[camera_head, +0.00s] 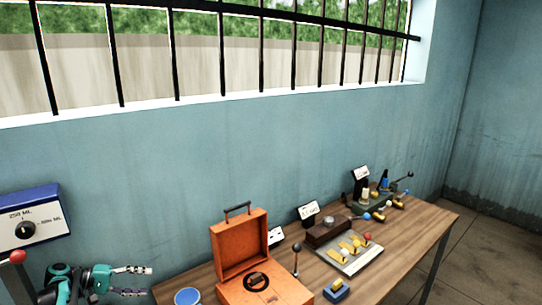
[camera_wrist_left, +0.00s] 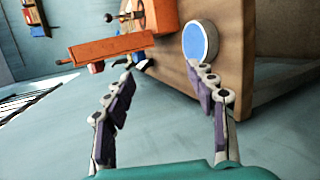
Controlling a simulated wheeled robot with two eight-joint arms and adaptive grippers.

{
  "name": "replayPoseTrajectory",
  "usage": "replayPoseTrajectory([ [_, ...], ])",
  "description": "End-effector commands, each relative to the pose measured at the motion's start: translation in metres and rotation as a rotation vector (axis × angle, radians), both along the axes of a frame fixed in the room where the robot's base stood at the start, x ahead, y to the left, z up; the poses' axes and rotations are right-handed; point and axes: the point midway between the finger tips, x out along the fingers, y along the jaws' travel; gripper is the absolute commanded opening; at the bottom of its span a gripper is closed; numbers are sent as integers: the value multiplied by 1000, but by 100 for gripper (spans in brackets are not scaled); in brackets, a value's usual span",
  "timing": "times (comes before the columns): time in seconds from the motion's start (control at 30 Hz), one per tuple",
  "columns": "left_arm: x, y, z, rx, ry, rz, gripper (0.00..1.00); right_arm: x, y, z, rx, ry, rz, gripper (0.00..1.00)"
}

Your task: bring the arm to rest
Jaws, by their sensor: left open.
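My left gripper (camera_head: 147,281) is at the lower left of the head view, with its two fingers apart and nothing between them. It is left of the wooden table, near its left end. My right gripper is not in view.
The wooden table (camera_head: 205,273) holds an open orange case (camera_head: 240,243), a board with yellow parts (camera_head: 350,255), a small blue block (camera_head: 336,290) and levers farther back. A blue box with a dial (camera_head: 30,218) is at the left wall. A barred window is above.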

Motion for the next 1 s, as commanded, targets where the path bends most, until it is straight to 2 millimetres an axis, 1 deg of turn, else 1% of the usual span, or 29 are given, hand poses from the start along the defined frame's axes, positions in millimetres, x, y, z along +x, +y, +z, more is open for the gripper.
replayPoseTrajectory([
  [0.33,4,-18,14,43,15,2,56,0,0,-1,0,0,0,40],
  [0.57,5,-41,31,103,32,5,56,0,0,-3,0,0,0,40],
  [0.67,4,-55,40,140,41,7,56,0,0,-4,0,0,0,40],
  [0.77,0,-75,53,189,50,7,56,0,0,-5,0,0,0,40],
  [0.87,-8,-98,66,256,58,9,56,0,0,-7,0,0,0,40],
  [1.0,-26,-131,82,357,62,9,56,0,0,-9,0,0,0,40],
])
